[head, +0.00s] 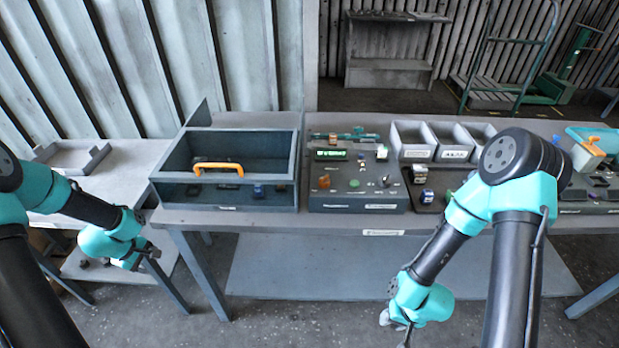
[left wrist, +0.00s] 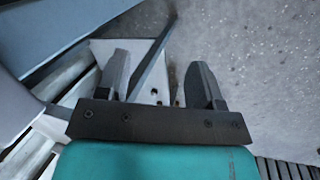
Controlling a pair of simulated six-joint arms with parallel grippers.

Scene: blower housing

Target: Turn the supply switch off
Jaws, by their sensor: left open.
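A grey control panel (head: 345,201) stands on the main bench, with a lit green display (head: 330,155) and several small knobs and levers on its top. A small lever (head: 386,181) sits at its right side; I cannot tell whether it is the supply switch or how it is set. My left gripper (head: 149,252) is in front of the left side table, well left of the panel. In the left wrist view its two fingers (left wrist: 158,80) are apart with nothing between them. My right gripper (head: 397,326) hangs low in front of the bench; its jaws are too small to read.
The bench front edge (head: 270,219) lies between my grippers and the panel.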

